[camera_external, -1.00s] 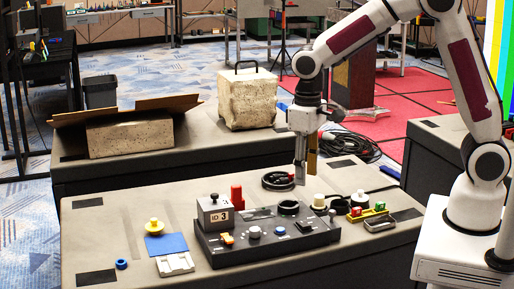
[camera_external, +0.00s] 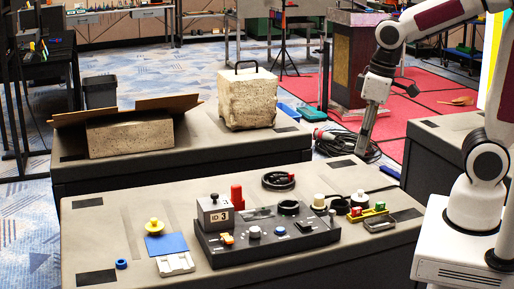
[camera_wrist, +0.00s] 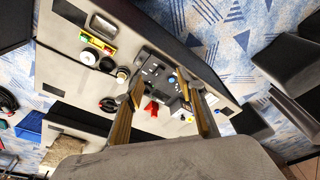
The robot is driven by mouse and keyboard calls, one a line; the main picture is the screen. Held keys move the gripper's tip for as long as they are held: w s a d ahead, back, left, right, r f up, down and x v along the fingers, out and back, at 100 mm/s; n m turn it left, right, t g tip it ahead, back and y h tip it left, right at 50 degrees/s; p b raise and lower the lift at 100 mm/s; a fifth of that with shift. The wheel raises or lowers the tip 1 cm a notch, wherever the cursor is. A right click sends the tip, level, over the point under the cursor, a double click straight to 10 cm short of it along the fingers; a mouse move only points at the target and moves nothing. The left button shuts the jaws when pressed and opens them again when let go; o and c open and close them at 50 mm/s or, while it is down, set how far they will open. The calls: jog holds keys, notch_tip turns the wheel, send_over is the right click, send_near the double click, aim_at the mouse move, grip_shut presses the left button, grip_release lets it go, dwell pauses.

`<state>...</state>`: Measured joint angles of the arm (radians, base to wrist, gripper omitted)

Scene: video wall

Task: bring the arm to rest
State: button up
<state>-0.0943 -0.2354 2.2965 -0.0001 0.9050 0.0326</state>
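My gripper (camera_external: 363,150) hangs above the right rear edge of the front table (camera_external: 130,225), pointing down and slightly tilted. In the wrist view my gripper (camera_wrist: 158,84) shows two fingers spread apart with nothing held between them. The arm is raised and folded back toward my base at the right. The dark control board (camera_external: 262,246) stands on the table, clear of the gripper. The board (camera_wrist: 150,62) also shows beyond the fingers in the wrist view.
An open cardboard box (camera_external: 128,135) and a stone-like case (camera_external: 248,100) stand on the rear table.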

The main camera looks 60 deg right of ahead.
jog(key=s+d+r+t, duration=0.3)
jog(key=s+r, duration=0.2)
jog(key=s, duration=0.3)
jog(key=shift+m+t, duration=0.3)
jog(key=shift+m, duration=0.1)
